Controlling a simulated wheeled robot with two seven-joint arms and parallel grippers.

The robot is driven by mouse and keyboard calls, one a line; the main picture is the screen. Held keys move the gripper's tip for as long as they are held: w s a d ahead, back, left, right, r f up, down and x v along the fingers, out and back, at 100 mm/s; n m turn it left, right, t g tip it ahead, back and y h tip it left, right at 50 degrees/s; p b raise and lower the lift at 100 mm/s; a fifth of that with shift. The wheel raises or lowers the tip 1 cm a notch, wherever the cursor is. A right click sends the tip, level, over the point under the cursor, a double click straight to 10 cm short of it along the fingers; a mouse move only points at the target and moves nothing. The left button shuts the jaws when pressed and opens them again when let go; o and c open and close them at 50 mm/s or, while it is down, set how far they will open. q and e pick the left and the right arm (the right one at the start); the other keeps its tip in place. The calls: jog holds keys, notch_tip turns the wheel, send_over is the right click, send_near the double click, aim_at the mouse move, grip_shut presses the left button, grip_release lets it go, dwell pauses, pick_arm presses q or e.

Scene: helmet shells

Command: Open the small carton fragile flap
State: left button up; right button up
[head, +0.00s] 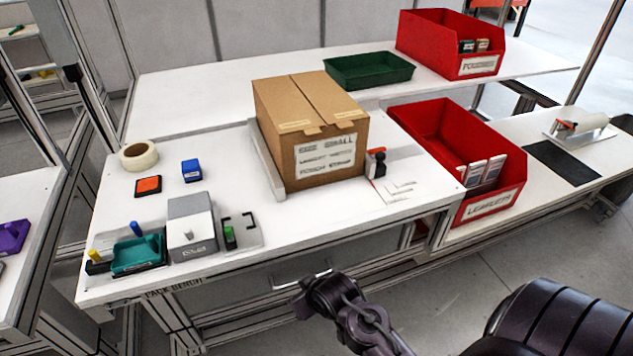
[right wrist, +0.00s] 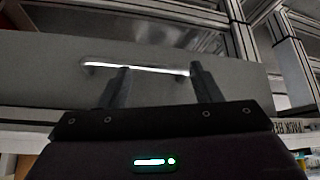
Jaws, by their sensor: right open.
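The small carton (head: 328,160) is a brown box on the white pack bench (head: 240,160). Its top panels lie flat and meet at a seam, with small pale labels at the front edge; their print is too small to read. A white label on its front reads "SIZE SMALL". My right arm comes in from the lower right in the head view, and its gripper end (head: 318,297) is low in front of the bench, well away from the carton. In the right wrist view the right gripper (right wrist: 159,72) is open, empty, facing the drawer handle (right wrist: 135,67). My left gripper is not in view.
A grey rail (head: 266,163) stands along the carton's left side. A red-and-black stamp (head: 376,163) is at its right. Red bins (head: 430,130) and a green tray (head: 368,70) lie beyond. A tape roll (head: 139,155) and a grey box (head: 191,228) are at left.

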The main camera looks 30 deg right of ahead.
aim_at(314, 134)
jog(key=w+d+r+t, duration=0.2)
jog(key=w+r, duration=0.1)
jog(key=r, duration=0.2)
jog(key=w+d+r+m+t+h, duration=0.1)
jog(key=w+d+r+t, duration=0.1)
jog(key=r, duration=0.4)
jog(key=w+d+r+t, duration=0.2)
jog(key=w+d+r, duration=0.1)
jog(key=r, duration=0.2)
jog(key=shift+w+d+r+m+h, duration=0.15)
jog(key=shift+w+r+m+h, duration=0.15)
jog(key=shift+m+h, duration=0.1)
jog(key=w+d+r+m+t+h, duration=0.25)
jog(key=d+r+t, duration=0.3)
jog(key=r, duration=0.45)
jog(key=shift+n+g, duration=0.35)
jog(key=shift+g, duration=0.1)
jog(key=x, duration=0.8)
jog(key=shift+d+r+p, duration=0.1)
jog(key=shift+d+p, duration=0.25)
jog(key=shift+d, duration=0.05)
grip_shut()
